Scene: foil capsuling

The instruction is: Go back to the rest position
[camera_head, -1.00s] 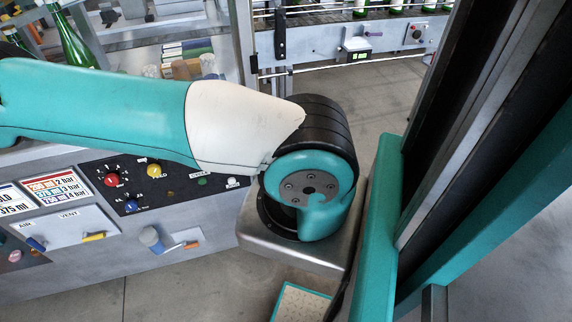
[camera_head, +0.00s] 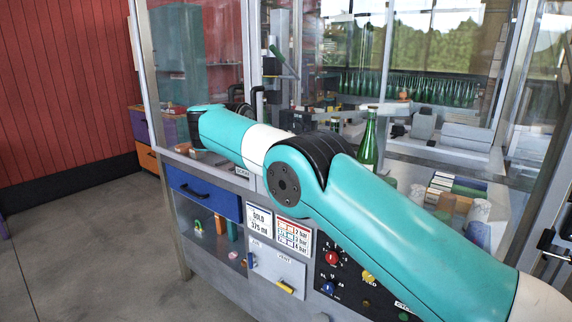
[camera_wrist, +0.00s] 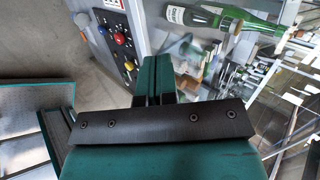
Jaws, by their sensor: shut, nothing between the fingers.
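My gripper (camera_wrist: 155,68) shows in the wrist view as two green fingers side by side beyond a dark bar. The fingers are closed together and hold nothing. In the head view my teal and white arm reaches from the lower right to a dark elbow joint in the middle, then to the upper left. The gripper itself cannot be made out in the head view. The arm lies in front of the machine's control panel (camera_head: 345,285) and glass-walled cabinet.
A green bottle (camera_head: 369,145) stands behind the arm; a green bottle (camera_wrist: 225,18) also shows in the wrist view. A blue drawer (camera_head: 205,195) and a white sign (camera_head: 259,222) are on the machine front. Grey floor (camera_head: 90,240) is open at the left.

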